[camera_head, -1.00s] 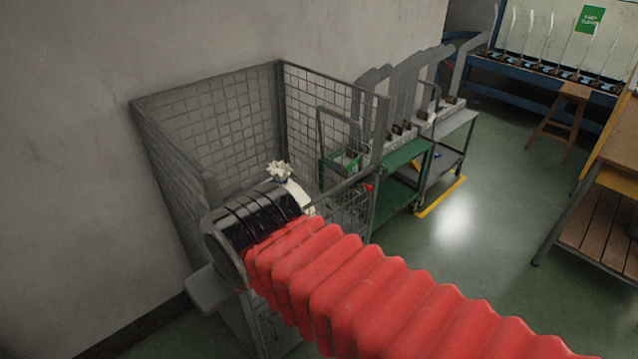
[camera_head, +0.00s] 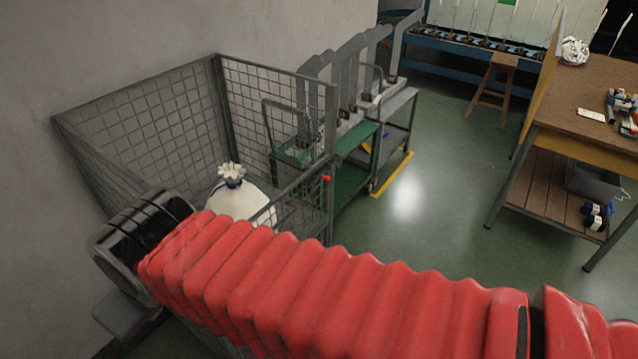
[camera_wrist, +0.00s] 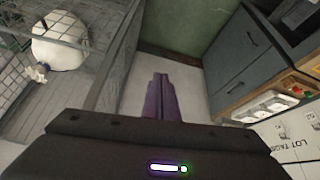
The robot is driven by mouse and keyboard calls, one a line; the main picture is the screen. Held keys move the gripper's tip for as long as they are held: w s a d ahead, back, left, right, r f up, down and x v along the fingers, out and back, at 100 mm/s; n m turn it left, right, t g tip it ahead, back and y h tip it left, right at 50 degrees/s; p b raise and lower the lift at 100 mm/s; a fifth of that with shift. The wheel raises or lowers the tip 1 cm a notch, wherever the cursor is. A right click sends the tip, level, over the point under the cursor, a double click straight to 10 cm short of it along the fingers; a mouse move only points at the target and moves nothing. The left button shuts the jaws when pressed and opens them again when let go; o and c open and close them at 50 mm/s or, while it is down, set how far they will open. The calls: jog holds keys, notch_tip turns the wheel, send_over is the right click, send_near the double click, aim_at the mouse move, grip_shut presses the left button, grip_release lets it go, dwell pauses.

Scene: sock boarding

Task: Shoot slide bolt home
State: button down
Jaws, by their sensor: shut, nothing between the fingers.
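A grey wire-mesh cage (camera_head: 277,76) stands against the wall in the head view. A small red knob (camera_head: 326,178) sits on its front right post, at the top of the low front panel; it looks like the bolt's handle. The bolt's bar is too small to make out. My gripper (camera_wrist: 160,78) shows in the wrist view, its dark purple fingers together and empty. It points down over pale floor, just right of a cage side. In the head view my arm hides the gripper and the lower cage front. No bolt shows in the wrist view.
A tied white sack (camera_head: 240,203) sits in the cage and shows in the wrist view (camera_wrist: 60,42). A green trolley (camera_head: 352,141) stands beside the cage. A dark drawer cabinet (camera_wrist: 238,55) is at the wrist view's right. A wooden workbench (camera_head: 560,105) stands right; green floor between is clear.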

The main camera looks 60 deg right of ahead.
jog(key=d+f+n+g+h, duration=0.2)
jog(key=d+f+n+h, duration=0.2)
jog(key=d, duration=1)
jog(key=w+d+f+n+g+h, duration=0.1)
jog(key=d+f+n+h, duration=0.3)
jog(key=d, duration=1.1)
jog(key=d+f+n+g+h, duration=0.4)
jog(key=d+f+n, duration=0.3)
jog(key=d, duration=0.8)
jog(key=shift+w+d+n+h, duration=0.2)
jog(key=shift+w+n+h, duration=0.2)
jog(key=shift+n, duration=0.5)
send_near(326, 181)
jog(key=x, duration=0.6)
jog(key=shift+d+f, duration=0.1)
